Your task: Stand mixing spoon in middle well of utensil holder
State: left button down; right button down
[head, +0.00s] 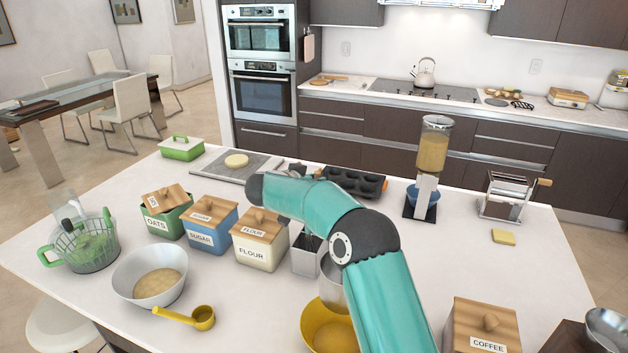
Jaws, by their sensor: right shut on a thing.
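The utensil holder (305,262) appears as a metal box right of the flour canister, partly covered by my right arm. I cannot make out its separate wells. My right arm (375,275) reaches over it from the lower right and bends left at the elbow. My right gripper is mostly hidden behind the forearm and its fingertips do not show. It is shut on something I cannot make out. I cannot clearly identify the mixing spoon; a yellow ladle (190,317) lies on the counter at the front left. My left gripper is not in view.
Oats (165,214), sugar (208,227) and flour (260,240) canisters stand in a row left of the holder. A yellow bowl (315,325) sits in front under my arm. A muffin tin (352,183) lies behind. A white bowl (150,275) and green basket (85,245) are left.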

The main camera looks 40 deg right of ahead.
jog(key=c, duration=0.9)
grip_release()
notch_tip(320, 180, up, 10)
dwell(0.4)
jog(key=shift+s, duration=0.1)
dwell(0.3)
